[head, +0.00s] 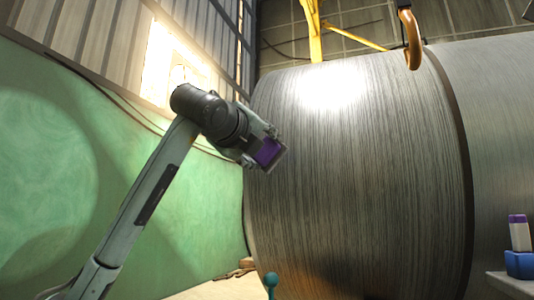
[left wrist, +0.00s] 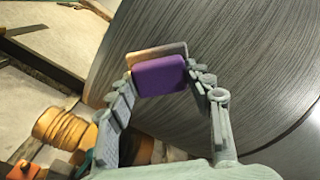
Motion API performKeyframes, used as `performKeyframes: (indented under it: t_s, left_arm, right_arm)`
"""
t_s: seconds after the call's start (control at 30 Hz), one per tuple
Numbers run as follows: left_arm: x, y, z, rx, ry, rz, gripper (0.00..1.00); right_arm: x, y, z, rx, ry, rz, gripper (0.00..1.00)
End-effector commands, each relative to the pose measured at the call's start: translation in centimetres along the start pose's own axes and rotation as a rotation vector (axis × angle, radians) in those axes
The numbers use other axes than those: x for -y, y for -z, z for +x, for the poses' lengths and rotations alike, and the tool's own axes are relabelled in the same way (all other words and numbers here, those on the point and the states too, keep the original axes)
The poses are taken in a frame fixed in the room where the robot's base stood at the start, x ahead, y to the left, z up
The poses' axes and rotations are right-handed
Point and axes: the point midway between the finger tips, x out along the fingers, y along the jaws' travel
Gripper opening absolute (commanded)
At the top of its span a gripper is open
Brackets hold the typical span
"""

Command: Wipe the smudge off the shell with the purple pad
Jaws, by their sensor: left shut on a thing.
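The purple pad (head: 268,152) is held in my left gripper (head: 262,150), near the left edge of the shell (head: 350,170). The shell is a large, grey, streaked metal cylinder. In the left wrist view, the purple pad (left wrist: 160,76) sits between both fingers of my left gripper (left wrist: 160,82), with a pale plate behind it. The shell (left wrist: 230,45) fills the background there. I cannot tell whether the pad touches the shell. I cannot make out a distinct smudge; a bright glare lies on the upper shell. My right gripper is not in view.
A green wall (head: 60,180) stands at the left. A white bottle with a purple cap (head: 518,233) stands in a blue holder (head: 520,264) at the lower right. Wooden rolls (left wrist: 58,128) lie below in the wrist view.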

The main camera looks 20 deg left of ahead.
Motion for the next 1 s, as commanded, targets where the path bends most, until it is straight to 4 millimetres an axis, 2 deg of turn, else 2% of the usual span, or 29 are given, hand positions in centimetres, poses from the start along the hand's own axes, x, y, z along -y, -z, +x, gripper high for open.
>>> performKeyframes:
  t_s: [0.1, 0.47, 0.8, 1.0]
  left_arm:
    - [0.0, 0.0, -0.6, 0.001, 0.002, 0.001, 0.22]
    - [0.1, 0.0, -0.8, 0.001, 0.002, 0.001, 0.22]
    - [0.1, 0.0, -3.4, 0.001, 0.002, 0.001, 0.22]
    - [0.0, 0.0, -3.6, 0.0, 0.001, 0.0, 0.22]
  right_arm:
    - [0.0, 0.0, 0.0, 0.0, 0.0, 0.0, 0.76]
    - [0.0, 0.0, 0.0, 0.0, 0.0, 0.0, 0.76]
    - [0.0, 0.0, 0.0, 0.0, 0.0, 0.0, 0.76]
    - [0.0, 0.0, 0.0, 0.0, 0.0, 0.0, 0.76]
